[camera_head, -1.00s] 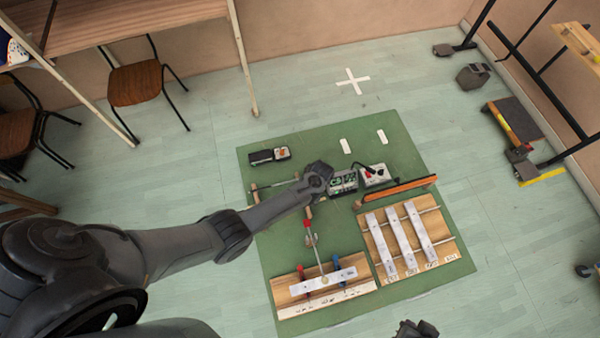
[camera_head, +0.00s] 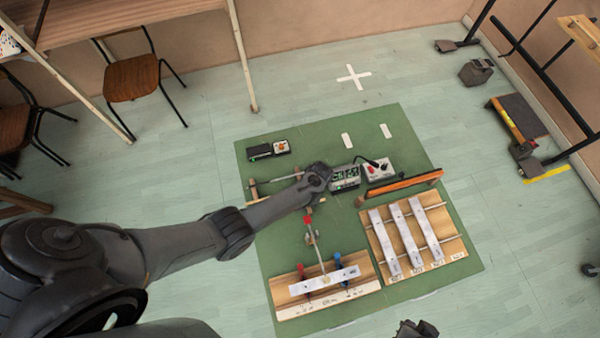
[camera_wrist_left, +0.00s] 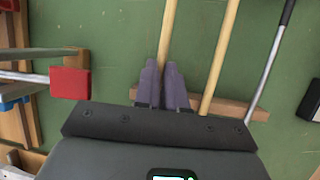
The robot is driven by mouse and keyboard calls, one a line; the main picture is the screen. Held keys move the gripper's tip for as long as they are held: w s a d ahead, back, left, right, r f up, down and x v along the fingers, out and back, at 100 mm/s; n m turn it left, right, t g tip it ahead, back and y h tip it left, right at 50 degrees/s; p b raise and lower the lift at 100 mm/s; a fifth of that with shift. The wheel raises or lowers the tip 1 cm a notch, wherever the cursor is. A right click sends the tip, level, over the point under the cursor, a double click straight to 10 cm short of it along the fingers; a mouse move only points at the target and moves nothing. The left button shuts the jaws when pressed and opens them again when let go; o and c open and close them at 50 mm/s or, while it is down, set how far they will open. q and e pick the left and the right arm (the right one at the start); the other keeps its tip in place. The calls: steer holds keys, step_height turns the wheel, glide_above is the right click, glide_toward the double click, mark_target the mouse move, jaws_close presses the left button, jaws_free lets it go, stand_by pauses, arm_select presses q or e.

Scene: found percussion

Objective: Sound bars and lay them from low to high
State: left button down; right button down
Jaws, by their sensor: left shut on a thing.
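My left gripper (camera_head: 312,192) is shut on a pale wooden stick (camera_wrist_left: 168,32), seen between its fingers (camera_wrist_left: 164,75) in the left wrist view. A second wooden stick (camera_wrist_left: 222,55) and a thin grey rod (camera_wrist_left: 272,70) lie beside it across a wooden rest (camera_wrist_left: 232,106). One silver bar (camera_head: 325,281) lies across a wooden stand (camera_head: 290,297) with red and blue posts. Three more bars (camera_head: 403,236) lie side by side on a labelled wooden rack (camera_head: 443,222). A red-ended lever (camera_head: 310,236) reaches to the stand's bar. My right gripper (camera_head: 415,329) is partly cut off at the bottom edge.
A green mat (camera_head: 310,150) carries everything. A small black device (camera_head: 268,149) lies at the back left. The mat's back right is mostly clear.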

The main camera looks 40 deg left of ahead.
arm_select(q)
steer(key=shift+f, duration=0.3)
stand_by(0.5)
steer(key=c, duration=1.1)
jaws_free()
steer(key=shift+r, duration=0.1)
steer(key=shift+w+r, duration=0.15)
steer(key=shift+r, duration=0.15)
steer(key=shift+p+v, duration=0.55)
steer(key=shift+v, duration=4.45)
